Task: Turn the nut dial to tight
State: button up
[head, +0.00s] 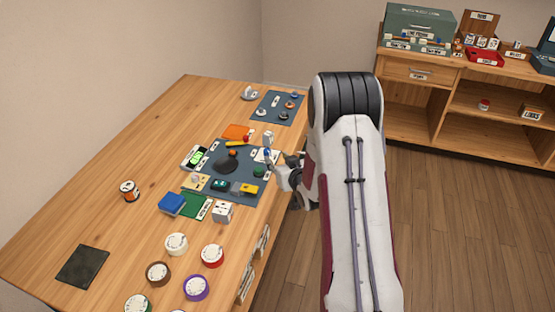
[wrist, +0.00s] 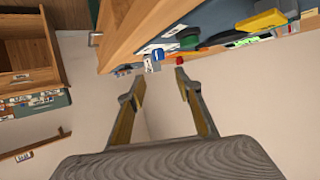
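I cannot tell for sure which thing is the nut dial; labels are too small to read. A small blue-topped piece (head: 267,153) stands at the right part of the dark mat on the table. My gripper (head: 277,166) is close to it at the table's right edge. In the wrist view my gripper (wrist: 154,72) is open, with nothing between its fingers. The blue piece (wrist: 157,54) shows beyond the fingertips, apart from them. A round green knob (wrist: 188,38) lies just past it; it also shows in the head view (head: 259,171).
The dark mat (head: 218,160) holds several tools and a black rounded object (head: 228,162). A second mat (head: 268,114) with small dials lies behind. Several round dials, including a red one (head: 212,255), stand in front. The table's left side is mostly clear.

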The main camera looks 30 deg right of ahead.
jog(key=shift+a, duration=0.25)
jog(key=shift+w+a+r, duration=0.1)
jog(key=shift+w+a, duration=0.1)
jog(key=shift+w, duration=0.15)
jog(key=shift+t, duration=0.3)
jog(key=w, duration=0.1)
jog(key=w+d+r, duration=0.1)
jog(key=w, duration=0.1)
jog(key=w+r, duration=0.1)
jog(key=shift+w+d+r, duration=0.15)
jog(key=shift+d, duration=0.05)
jog(key=shift+w+d+r+g+h, duration=0.6)
jog(key=shift+w+d+r+g, duration=0.5)
jog(key=shift+w+d+g, duration=2.1)
jog(key=s+a+f+g+y, duration=0.1)
jog(key=s+a+g+y, duration=0.1)
jog(key=a, duration=0.4)
jog(key=shift+s+g, duration=0.6)
jog(key=shift+s, duration=0.45)
jog(key=shift+f, duration=0.15)
